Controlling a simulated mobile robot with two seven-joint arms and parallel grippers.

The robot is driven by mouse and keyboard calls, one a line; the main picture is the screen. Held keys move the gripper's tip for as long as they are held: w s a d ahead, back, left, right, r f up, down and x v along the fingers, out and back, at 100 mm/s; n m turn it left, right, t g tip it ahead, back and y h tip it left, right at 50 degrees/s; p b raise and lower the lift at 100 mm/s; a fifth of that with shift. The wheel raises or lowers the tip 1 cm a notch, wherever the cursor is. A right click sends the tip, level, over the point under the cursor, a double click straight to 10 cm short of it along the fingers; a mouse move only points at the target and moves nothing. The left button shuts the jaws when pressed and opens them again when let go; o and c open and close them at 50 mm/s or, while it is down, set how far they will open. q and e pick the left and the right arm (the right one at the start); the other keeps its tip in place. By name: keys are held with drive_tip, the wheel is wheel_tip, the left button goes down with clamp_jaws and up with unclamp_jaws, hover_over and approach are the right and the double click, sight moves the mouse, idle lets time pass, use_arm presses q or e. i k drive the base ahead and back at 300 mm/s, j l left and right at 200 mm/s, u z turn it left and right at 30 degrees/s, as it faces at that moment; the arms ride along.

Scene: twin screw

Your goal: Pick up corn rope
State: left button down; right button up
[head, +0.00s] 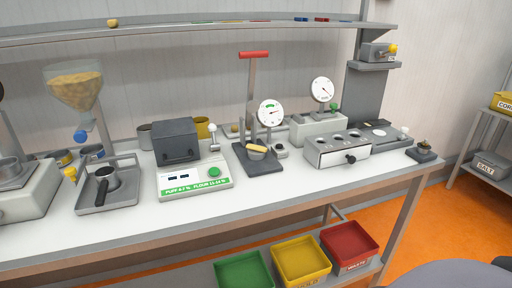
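I cannot make out a corn rope for certain in the head view. A yellow bin (502,103) with partly cut-off lettering that seems to begin "COR" stands on the rack at the right edge. A hopper (75,88) of yellow-tan grain hangs above the bench at the left. A small yellow-tan lump (112,22) lies on the upper shelf; I cannot tell what it is. Neither of my grippers is in view.
The white bench (140,228) carries a scale (194,178), a dark box (176,142), a red-handled press (254,158), gauges and a grey block with holes (338,150). Green (243,270), yellow (300,260) and red (349,243) bins sit below. Orange floor (440,225) is open at right.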

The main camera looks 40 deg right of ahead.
sight(251, 146)
drive_tip(key=z, duration=1.3)
